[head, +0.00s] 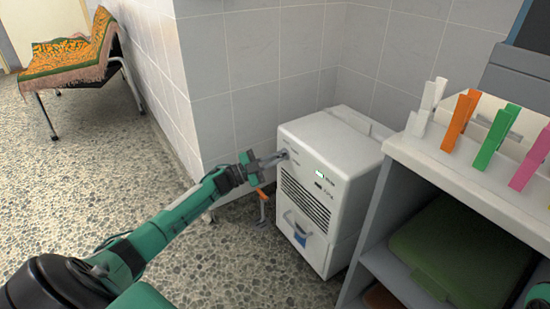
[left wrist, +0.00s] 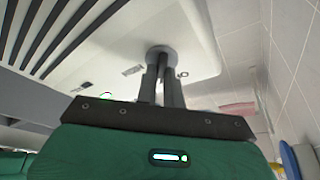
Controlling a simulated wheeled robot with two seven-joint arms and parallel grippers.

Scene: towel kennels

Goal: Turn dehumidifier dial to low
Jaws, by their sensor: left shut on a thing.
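The white dehumidifier (head: 328,165) stands on the floor in the corner, with a vent grille and a small lit green display on its front. My left gripper (head: 283,156) reaches its upper left front. In the left wrist view the left gripper (left wrist: 161,88) is shut on the round grey dial (left wrist: 161,52), with its fingers against the dial's sides. The dehumidifier's white front panel (left wrist: 205,50) shows around the dial, with small marks on both sides of it. I cannot read which setting the dial is at. My right gripper does not show.
A shelf unit (head: 462,165) with colored clothespins (head: 500,135) on top stands close at the right. A chair with an orange and green blanket (head: 70,58) stands at the back left. Tiled walls close the corner behind the dehumidifier.

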